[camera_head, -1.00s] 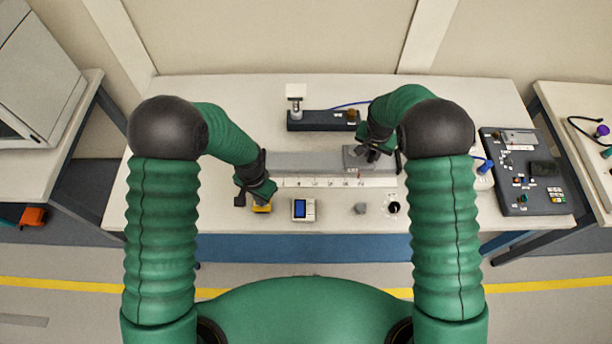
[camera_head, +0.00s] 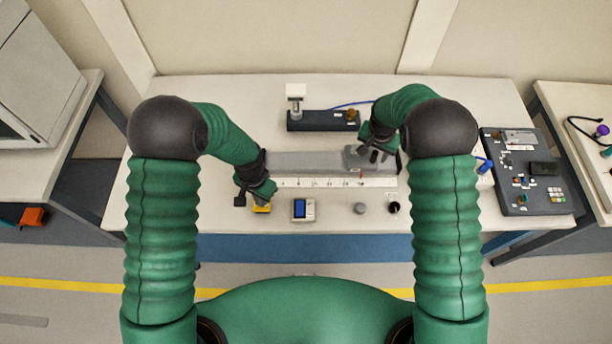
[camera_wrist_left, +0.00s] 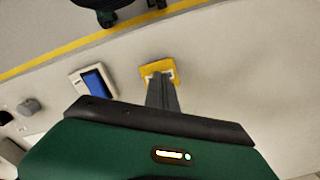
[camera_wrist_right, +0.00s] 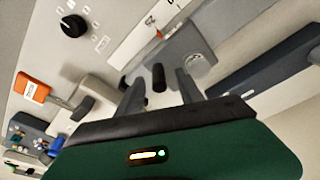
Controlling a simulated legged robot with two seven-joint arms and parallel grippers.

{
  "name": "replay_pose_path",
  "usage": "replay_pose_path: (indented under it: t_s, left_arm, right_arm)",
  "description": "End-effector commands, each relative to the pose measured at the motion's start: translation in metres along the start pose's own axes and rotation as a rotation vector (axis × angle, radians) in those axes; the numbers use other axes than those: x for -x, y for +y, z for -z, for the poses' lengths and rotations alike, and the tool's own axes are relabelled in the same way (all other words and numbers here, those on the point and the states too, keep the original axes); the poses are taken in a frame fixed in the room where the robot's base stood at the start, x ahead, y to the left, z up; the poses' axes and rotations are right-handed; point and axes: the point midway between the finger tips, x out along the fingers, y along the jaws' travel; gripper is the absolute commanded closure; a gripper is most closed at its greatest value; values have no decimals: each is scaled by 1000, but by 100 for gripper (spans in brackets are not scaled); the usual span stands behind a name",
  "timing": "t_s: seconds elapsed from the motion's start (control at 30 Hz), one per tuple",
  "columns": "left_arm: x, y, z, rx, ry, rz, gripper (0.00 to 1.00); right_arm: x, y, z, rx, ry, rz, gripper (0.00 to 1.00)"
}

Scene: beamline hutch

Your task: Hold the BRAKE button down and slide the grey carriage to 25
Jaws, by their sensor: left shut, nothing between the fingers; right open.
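The yellow BRAKE button box (camera_head: 262,208) sits near the front left of the table. My left gripper (camera_head: 262,200) is shut, its fingertips down on the middle of the box; the button itself is hidden under them. The box also shows in the left wrist view (camera_wrist_left: 158,69). The grey carriage (camera_head: 355,157) is near the right end of the grey rail (camera_head: 310,160), above a white scale (camera_head: 320,182). My right gripper (camera_wrist_right: 158,85) is open, with its fingers on either side of the carriage's dark upright post (camera_wrist_right: 158,78). I cannot tell whether they touch it.
A small device with a blue screen (camera_head: 303,209), a grey knob (camera_head: 360,208) and a black knob (camera_head: 394,207) stand along the front. A dark block with a white-topped post (camera_head: 320,121) lies behind the rail. A dark control panel (camera_head: 525,172) is at right.

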Motion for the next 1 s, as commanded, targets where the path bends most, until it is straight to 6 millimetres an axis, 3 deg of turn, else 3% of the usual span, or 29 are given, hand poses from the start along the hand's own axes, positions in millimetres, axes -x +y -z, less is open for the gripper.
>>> replay_pose_path:
  t_s: [1.0]
  left_arm:
    - [-1,0,0,0,0,-1,100]
  right_arm:
    - [78,0,16,1,-1,0,56]
